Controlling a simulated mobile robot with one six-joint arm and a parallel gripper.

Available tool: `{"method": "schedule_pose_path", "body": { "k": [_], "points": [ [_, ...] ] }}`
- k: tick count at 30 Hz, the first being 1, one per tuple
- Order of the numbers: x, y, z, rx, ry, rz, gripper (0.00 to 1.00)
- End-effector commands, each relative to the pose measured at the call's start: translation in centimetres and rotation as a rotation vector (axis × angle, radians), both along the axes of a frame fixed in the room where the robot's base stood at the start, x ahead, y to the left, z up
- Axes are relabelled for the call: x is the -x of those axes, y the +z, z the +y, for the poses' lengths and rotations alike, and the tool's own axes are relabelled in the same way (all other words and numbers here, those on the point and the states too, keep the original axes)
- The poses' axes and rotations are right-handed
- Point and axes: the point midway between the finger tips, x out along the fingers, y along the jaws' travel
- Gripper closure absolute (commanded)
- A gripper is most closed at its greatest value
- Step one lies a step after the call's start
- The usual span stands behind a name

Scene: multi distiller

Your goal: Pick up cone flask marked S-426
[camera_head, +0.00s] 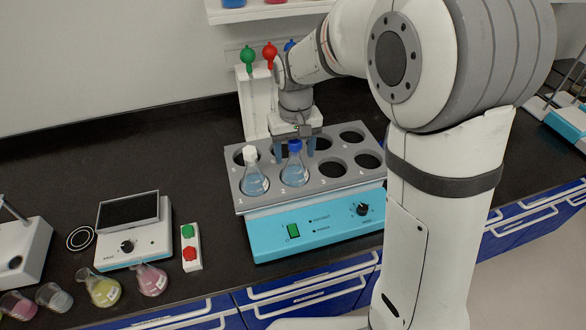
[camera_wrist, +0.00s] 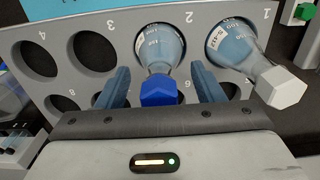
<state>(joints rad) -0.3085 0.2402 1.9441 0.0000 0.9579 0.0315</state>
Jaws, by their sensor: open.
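A flask with a blue cap (camera_head: 295,170) stands in hole 2 of the grey multi-hole distiller bath (camera_head: 330,183); it also shows in the wrist view (camera_wrist: 160,45), its label too small to read. A flask with a white cap (camera_head: 254,177) stands in hole 1 and leans into the right of the wrist view (camera_wrist: 236,50); its label starts with S-4, the last digits unclear. My gripper (camera_head: 295,150) is open above the bath. In the wrist view, its blue fingers (camera_wrist: 163,88) are apart on either side of the blue cap, with visible gaps.
The bath's other holes look empty. The white-capped flask is close beside my right finger in the wrist view. A hot plate (camera_head: 133,245), a red-green button box (camera_head: 190,247) and several small flasks (camera_head: 101,290) stand on the black bench at left. A tap panel (camera_head: 254,100) rises behind the bath.

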Motion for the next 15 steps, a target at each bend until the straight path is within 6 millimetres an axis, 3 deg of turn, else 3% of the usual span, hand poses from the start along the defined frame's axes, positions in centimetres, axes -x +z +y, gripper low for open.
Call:
{"method": "schedule_pose_path", "body": {
  "k": [3,10,15],
  "points": [
    [0.02,-1.04,-0.02,0.0,0.0,0.001,0.39],
    [0.02,-1.25,0.02,0.0,0.001,0.0,0.39],
    [0.02,-1.23,0.03,0.0,0.001,-0.001,0.51]
  ]
}}
